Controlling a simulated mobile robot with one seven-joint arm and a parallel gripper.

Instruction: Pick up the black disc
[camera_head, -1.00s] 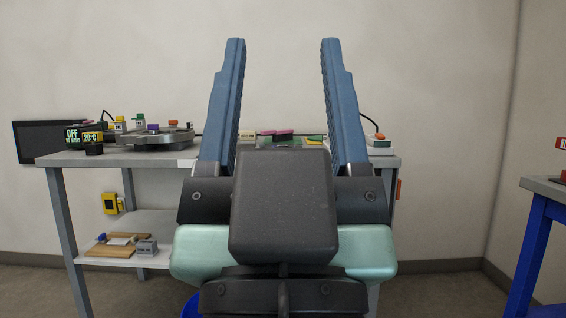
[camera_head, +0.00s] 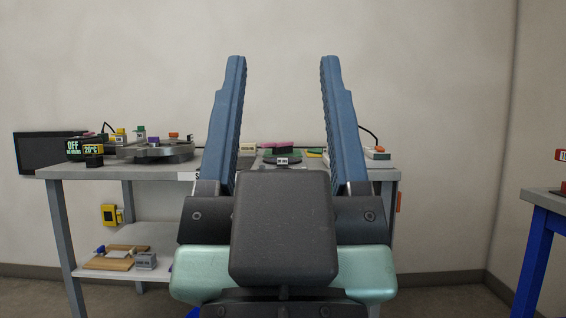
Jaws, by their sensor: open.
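My gripper (camera_head: 283,62) is in the middle of the head view, its two blue fingers pointing up and wide apart with nothing between them. Beyond it stands the cart, its grey top (camera_head: 345,172) partly hidden by my gripper. A flat dark disc (camera_head: 283,159) with a small white label shows between the fingers, apparently lying on the cart top. It is small in the picture and its lower edge is close to my gripper's dark housing. My gripper does not appear to touch it.
A pink block (camera_head: 276,147) and a cream labelled block (camera_head: 247,147) stand near the disc. A round metal device (camera_head: 155,150) and a display reading OFF and 20°C (camera_head: 83,149) are at left. A blue-legged table (camera_head: 535,240) stands at right.

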